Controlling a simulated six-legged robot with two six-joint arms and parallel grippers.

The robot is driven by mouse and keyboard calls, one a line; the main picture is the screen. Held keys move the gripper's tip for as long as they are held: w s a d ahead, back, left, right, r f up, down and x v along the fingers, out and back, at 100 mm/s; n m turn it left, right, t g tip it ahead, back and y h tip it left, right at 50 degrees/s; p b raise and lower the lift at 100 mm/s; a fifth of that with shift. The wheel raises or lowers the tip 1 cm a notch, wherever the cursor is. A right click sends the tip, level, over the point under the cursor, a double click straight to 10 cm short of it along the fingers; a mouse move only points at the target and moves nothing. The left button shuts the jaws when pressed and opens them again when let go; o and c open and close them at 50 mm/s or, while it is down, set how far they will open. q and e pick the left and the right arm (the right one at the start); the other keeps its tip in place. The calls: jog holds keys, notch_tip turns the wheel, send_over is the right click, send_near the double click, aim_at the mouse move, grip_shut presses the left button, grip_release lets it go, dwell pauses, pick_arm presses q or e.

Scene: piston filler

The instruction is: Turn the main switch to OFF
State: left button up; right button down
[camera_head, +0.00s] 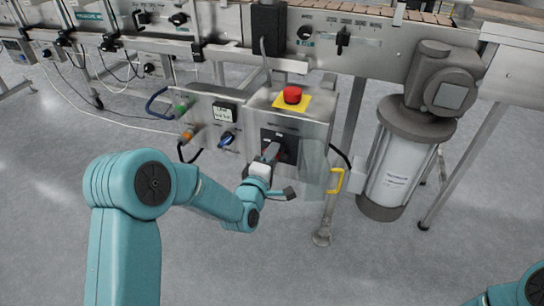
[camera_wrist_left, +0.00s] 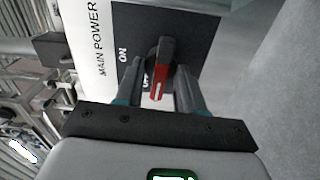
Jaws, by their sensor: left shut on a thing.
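The main switch (camera_wrist_left: 163,62) has a dark knob with a red handle and sits on a dark plate (camera_wrist_left: 193,38). Beside it is a white label strip reading MAIN POWER. The word ON shows at the plate's left, and a second word is partly hidden by the handle and a finger. My left gripper (camera_wrist_left: 160,78) has a finger on each side of the handle and is shut on it. In the head view, my left gripper (camera_head: 270,154) reaches the dark switch plate (camera_head: 291,148) on the grey control box, hiding most of the switch. My right gripper is out of view.
A red emergency button (camera_head: 292,95) on a yellow base tops the box. A clear panel (camera_head: 314,165) with a yellow handle (camera_head: 336,181) stands at its right. A smaller panel (camera_head: 222,112) with knobs is at left. A motor and cylinder (camera_head: 402,165) stand further right.

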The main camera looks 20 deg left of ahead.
pick_arm(q)
jog(key=shift+n, duration=0.4)
jog(key=o, duration=1)
jog(key=s+p, duration=0.2)
jog(key=s, duration=0.3)
jog(key=s+p, duration=0.3)
jog(key=s, duration=0.3)
jog(key=s+p, duration=0.3)
jog(key=s, duration=0.2)
jog(key=shift+s+a, duration=0.2)
jog(key=shift+a, duration=0.05)
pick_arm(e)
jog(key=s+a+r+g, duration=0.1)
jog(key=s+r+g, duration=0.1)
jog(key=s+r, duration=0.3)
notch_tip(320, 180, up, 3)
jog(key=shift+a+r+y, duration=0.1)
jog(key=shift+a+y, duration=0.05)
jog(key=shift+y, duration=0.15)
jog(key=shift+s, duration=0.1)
